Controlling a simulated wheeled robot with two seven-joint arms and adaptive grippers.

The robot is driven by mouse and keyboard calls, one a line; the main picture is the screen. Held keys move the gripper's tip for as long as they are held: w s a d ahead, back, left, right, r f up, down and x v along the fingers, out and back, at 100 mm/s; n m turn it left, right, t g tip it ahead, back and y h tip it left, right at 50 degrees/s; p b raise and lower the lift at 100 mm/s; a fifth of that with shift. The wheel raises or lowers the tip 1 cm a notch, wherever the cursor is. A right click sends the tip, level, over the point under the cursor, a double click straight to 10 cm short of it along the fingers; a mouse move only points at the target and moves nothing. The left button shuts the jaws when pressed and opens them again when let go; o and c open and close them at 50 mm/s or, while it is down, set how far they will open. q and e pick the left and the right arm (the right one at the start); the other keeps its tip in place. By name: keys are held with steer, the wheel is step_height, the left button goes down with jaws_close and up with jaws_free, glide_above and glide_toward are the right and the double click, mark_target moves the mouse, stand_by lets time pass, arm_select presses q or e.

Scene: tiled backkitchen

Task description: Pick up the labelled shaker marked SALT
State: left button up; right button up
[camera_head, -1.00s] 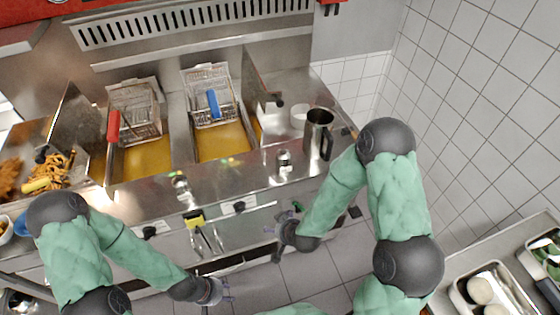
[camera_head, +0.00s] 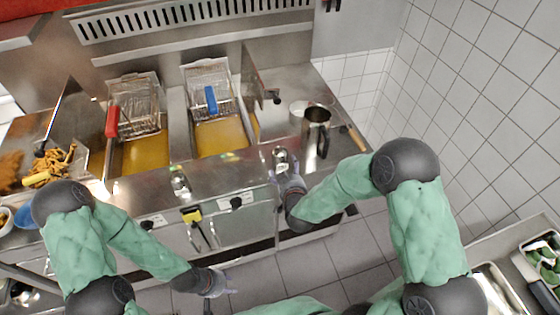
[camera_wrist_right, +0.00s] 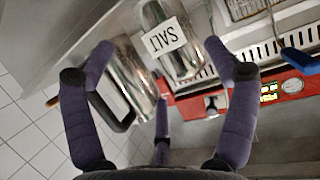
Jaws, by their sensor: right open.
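The shaker marked SALT (camera_wrist_right: 178,58) is a shiny metal cylinder with a white label. In the right wrist view it shows ahead, between the spread fingers of my right gripper (camera_wrist_right: 160,62). In the head view the SALT shaker (camera_head: 281,158) stands near the counter's front edge, with my right gripper (camera_head: 280,179) just in front of it. My right gripper is open and not closed on the shaker. A second metal shaker (camera_head: 181,185) stands further left; its label cannot be read. My left gripper (camera_head: 222,284) is low in front of the counter, its finger opening unclear.
A tall metal pitcher (camera_head: 316,131) with a dark handle stands right of the SALT shaker, close to it; it also shows in the wrist view (camera_wrist_right: 125,80). Fryer baskets (camera_head: 211,85) sit behind. The counter (camera_head: 228,170) between the two shakers is clear.

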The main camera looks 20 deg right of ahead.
mark_target(284, 163)
steer(key=shift+r+b+x, duration=0.15)
steer(key=shift+b+x, duration=0.1)
steer(key=shift+x, duration=1.3)
steer(key=shift+r+b+x, duration=0.1)
steer(key=shift+b+x, duration=0.1)
steer(key=shift+x, duration=1.35)
steer(key=shift+w+a+r, duration=0.1)
steer(key=shift+a, duration=0.05)
steer(key=c, duration=1.1)
